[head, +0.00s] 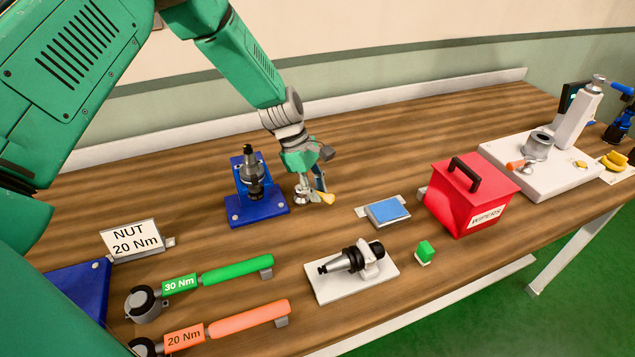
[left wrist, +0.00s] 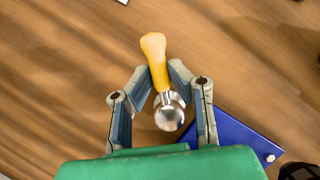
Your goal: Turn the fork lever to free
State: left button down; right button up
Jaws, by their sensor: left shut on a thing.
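A lever with a yellow handle (head: 327,198) and a round silver metal end stands at the right of a blue tool-holding fixture (head: 273,210). My left gripper (head: 316,186) is shut on this lever, with its fingers on either side. In the left wrist view the yellow handle (left wrist: 154,58) points up and away between the fingers, and the silver end (left wrist: 168,113) lies nearer the palm. The gripper (left wrist: 163,85) hides part of the lever in the head view. A dark tool holder (head: 251,170) stands upright in the fixture. My right gripper does not show.
Green (head: 237,267) and orange (head: 245,318) torque wrenches lie at the front left. A white plate (head: 325,289) bears another tool holder (head: 350,260).

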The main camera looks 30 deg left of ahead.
pick_arm(q)
jog(key=m, duration=0.1)
jog(key=m+g, duration=0.1)
jog(key=m, duration=0.1)
jog(key=s+m+p, duration=0.1)
jog(key=shift+d+r+m+g, duration=0.1)
jog(key=shift+r+m+g, duration=0.25)
jog(key=shift+m+g, duration=0.05)
jog(key=shift+s+a+m+g+y, duration=0.25)
jog(key=shift+s+m+g, duration=0.1)
jog(key=shift+m, duration=0.6)
jog(key=shift+s+a+m+g+y, duration=0.1)
jog(key=shift+s+m+g+y, duration=0.2)
jog(key=shift+m, duration=0.65)
jog(key=shift+s, duration=0.1)
jog(key=c, duration=1.5)
grip_release()
jog(key=shift+c, duration=0.2)
jog(key=shift+s, duration=0.25)
jog(key=shift+w+a+r, duration=0.15)
jog(key=shift+w+r, duration=0.05)
jog(key=shift+r, duration=0.1)
jog(key=v, duration=1.1)
